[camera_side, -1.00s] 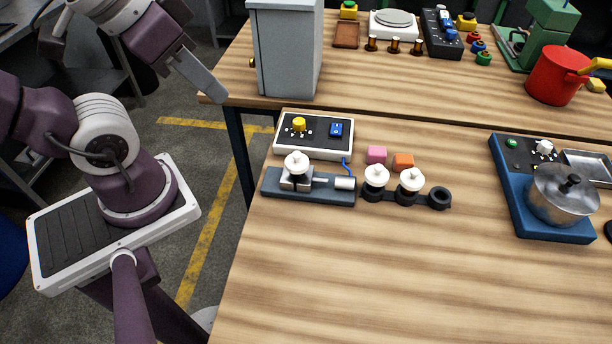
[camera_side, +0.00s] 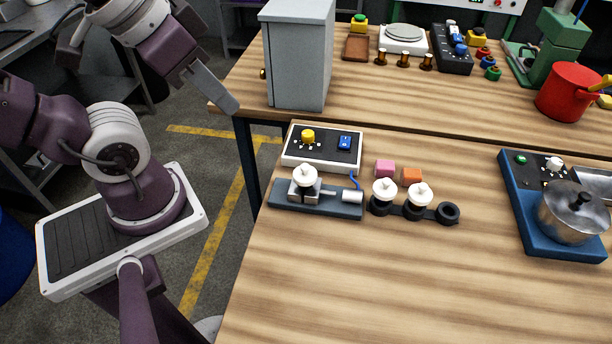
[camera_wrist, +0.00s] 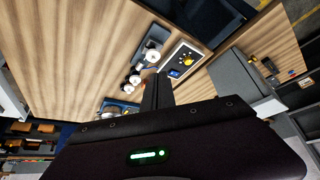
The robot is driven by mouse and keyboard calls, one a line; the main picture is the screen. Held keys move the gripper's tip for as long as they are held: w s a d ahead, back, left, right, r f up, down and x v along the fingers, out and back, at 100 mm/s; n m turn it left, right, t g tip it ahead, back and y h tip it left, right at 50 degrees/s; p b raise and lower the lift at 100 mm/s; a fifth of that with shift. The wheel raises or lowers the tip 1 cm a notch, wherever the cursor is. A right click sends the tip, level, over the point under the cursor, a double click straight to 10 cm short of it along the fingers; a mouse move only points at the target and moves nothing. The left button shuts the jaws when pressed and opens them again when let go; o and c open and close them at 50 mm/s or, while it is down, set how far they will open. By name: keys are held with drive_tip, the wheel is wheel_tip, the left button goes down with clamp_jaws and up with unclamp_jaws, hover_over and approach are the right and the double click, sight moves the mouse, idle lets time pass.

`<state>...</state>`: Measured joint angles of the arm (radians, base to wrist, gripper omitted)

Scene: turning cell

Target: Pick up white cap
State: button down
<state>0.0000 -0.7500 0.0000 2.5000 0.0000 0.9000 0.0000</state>
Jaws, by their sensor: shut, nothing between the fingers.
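Three white caps with round knobs show in the side view. One white cap (camera_side: 305,176) sits on the small grey fixture (camera_side: 330,212) at the left of the near table. Two more, a middle cap (camera_side: 384,191) and a right cap (camera_side: 419,196), sit in the black holder (camera_side: 437,216), whose right ring is empty. In the wrist view the caps (camera_wrist: 152,57) appear small beyond my fingers. My gripper (camera_side: 232,106) is shut and empty, up and left of the caps, apart from them, near the grey cabinet.
A control box (camera_side: 322,148) with a yellow knob and blue switch stands behind the fixture. A pink block (camera_side: 384,168) and an orange block (camera_side: 412,175) lie behind the holder. A grey cabinet (camera_side: 296,60) stands near my gripper. A pot (camera_side: 572,212) is at right.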

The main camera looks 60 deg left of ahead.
drive_tip(key=c, duration=0.7)
unclamp_jaws()
drive_tip(key=m+g, duration=0.5)
drive_tip(key=m, duration=1)
approach(305, 166)
drive_tip(key=m, duration=0.1)
drive_tip(key=f+m, duration=0.1)
drive_tip(key=w+f, duration=0.1)
drive_tip(key=shift+d+f+m+g, duration=0.2)
drive_tip(key=shift+d+m+g, duration=0.1)
drive_tip(key=shift+d+m, duration=0.1)
drive_tip(key=f, duration=0.7)
drive_tip(key=shift+s+a, duration=0.25)
drive_tip(key=shift+a, duration=0.15)
